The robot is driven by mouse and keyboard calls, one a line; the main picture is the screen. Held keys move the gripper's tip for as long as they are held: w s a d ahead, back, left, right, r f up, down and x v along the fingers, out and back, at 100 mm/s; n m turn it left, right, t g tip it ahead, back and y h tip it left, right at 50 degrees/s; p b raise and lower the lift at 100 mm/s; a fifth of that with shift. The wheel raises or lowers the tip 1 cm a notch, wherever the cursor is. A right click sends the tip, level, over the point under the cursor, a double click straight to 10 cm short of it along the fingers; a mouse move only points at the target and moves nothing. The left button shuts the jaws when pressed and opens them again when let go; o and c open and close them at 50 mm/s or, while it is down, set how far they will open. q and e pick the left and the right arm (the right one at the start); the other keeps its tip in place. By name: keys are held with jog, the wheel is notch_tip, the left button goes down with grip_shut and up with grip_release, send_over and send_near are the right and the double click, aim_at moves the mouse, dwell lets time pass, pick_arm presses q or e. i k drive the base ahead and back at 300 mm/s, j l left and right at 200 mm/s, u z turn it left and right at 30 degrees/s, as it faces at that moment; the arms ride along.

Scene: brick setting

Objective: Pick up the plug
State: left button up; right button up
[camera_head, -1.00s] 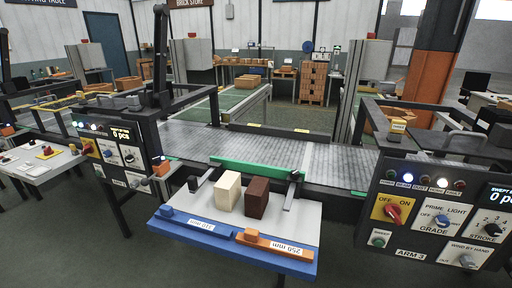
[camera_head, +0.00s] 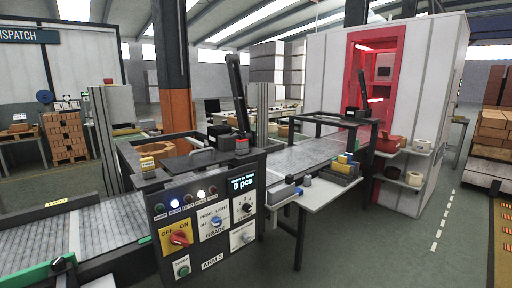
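I cannot make out a plug for certain. Small parts lie on and by a white side table (camera_head: 325,192) right of the control panel, including a grey block (camera_head: 281,193), a small blue piece (camera_head: 307,180) and yellow and grey blocks (camera_head: 345,166). They are too small to name surely. The control panel marked ARM 3 (camera_head: 210,262) has a red OFF/ON knob (camera_head: 180,238), more knobs, a green button and a display reading 0 pcs. Neither of my grippers is in view.
A conveyor (camera_head: 75,232) runs behind the panel. A red-framed booth (camera_head: 360,60) stands at the back right, with shelves holding a reddish bin (camera_head: 390,143) and a pale roll (camera_head: 413,178). Brick stacks stand at far left (camera_head: 68,137) and right (camera_head: 492,130). Floor at front right is clear.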

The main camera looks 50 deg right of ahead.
aim_at(242, 143)
jog(key=z, duration=1.6)
